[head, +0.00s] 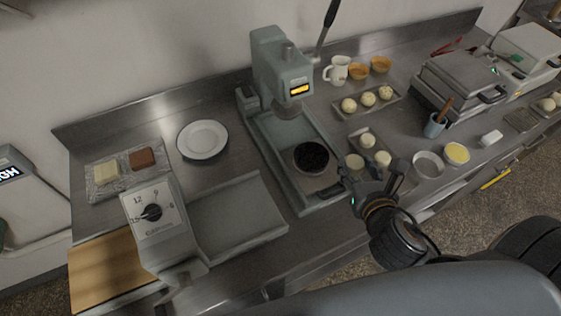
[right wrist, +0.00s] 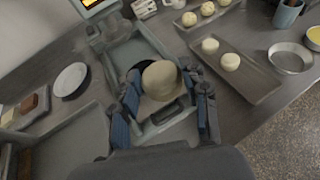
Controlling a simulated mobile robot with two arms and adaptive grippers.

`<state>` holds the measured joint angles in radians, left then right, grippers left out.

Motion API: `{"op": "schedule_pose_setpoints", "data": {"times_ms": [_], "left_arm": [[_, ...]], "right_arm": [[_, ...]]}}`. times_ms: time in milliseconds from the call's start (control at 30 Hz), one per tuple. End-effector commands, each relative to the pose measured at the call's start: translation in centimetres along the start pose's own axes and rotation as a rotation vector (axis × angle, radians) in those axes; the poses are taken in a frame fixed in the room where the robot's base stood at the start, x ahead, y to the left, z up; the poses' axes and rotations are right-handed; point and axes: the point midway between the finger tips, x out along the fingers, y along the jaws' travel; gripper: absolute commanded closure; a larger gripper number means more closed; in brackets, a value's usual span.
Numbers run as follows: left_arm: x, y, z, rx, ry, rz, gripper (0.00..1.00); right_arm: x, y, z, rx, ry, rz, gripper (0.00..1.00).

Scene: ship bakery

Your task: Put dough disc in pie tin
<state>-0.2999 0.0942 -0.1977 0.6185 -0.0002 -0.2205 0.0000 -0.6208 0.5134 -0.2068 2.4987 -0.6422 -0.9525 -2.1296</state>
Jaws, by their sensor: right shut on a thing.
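My right gripper (head: 366,178) is shut on a pale dough disc (head: 355,161), above the front right of the green press. In the right wrist view the disc (right wrist: 162,80) sits between the two fingers (right wrist: 163,104), and part of its edge is hidden by them. A dark round pan or plate (head: 311,157) lies on the press bed, left of the disc; in the right wrist view the disc partly covers it. An empty round metal tin (head: 428,164) stands on the counter to the right of the gripper. I cannot tell which of these is the pie tin. My left gripper is not in view.
The press (head: 282,70) has a tall lever. Beside it are trays with dough balls (head: 383,158), a yellow-filled tin (head: 456,153), a blue cup (head: 434,126) and a waffle-iron-like appliance (head: 455,85). A white plate (head: 202,139) and a dial machine (head: 155,215) stand left.

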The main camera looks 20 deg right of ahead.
Motion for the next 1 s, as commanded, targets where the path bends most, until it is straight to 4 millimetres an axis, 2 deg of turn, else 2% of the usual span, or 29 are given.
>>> {"op": "schedule_pose_setpoints", "data": {"times_ms": [133,300,467,600,700,800,1000], "left_arm": [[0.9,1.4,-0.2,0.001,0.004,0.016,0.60],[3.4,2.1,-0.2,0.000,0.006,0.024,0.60],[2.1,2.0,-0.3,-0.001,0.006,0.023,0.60],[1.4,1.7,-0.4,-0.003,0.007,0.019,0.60],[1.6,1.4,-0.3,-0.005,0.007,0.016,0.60],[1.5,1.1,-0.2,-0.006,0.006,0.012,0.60],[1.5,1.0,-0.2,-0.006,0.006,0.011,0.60]], "right_arm": [[0.5,-0.3,0.0,0.004,-0.004,-0.008,0.86],[2.8,0.8,-0.4,0.007,-0.007,-0.006,0.86],[5.8,2.5,0.1,0.006,-0.001,-0.009,0.86],[9.0,4.1,-0.1,0.007,-0.001,-0.008,0.86],[11.1,4.8,-1.9,0.005,0.004,-0.009,0.86],[12.8,5.5,-2.9,0.005,0.002,-0.008,0.86],[14.4,6.1,-3.9,0.004,0.000,-0.008,0.86]]}}
